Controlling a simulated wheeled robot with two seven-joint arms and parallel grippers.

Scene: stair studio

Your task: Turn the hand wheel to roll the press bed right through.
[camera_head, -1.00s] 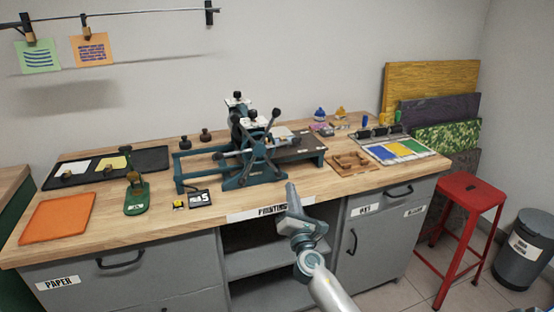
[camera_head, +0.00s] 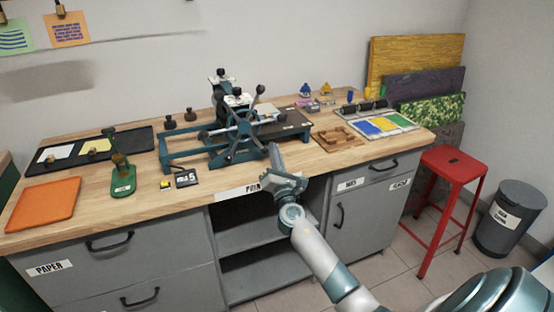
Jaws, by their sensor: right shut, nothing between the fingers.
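The printing press (camera_head: 188,160) stands on the wooden bench, a dark teal frame with a roller housing at its middle. Its spoked hand wheel (camera_head: 244,130) with black knobs faces me on the near side. The press bed (camera_head: 283,125) is a dark flat plate that sticks out to the right of the rollers, with a pale sheet near the wheel. My left gripper is not in view.
Left of the press are an orange tray (camera_head: 44,203), a green stamping tool (camera_head: 122,178) and a small black counter (camera_head: 186,178). Right are a wooden block set (camera_head: 338,139) and a colour tray (camera_head: 410,121). A red stool (camera_head: 452,162) and a grey bin (camera_head: 508,220) stand on the floor.

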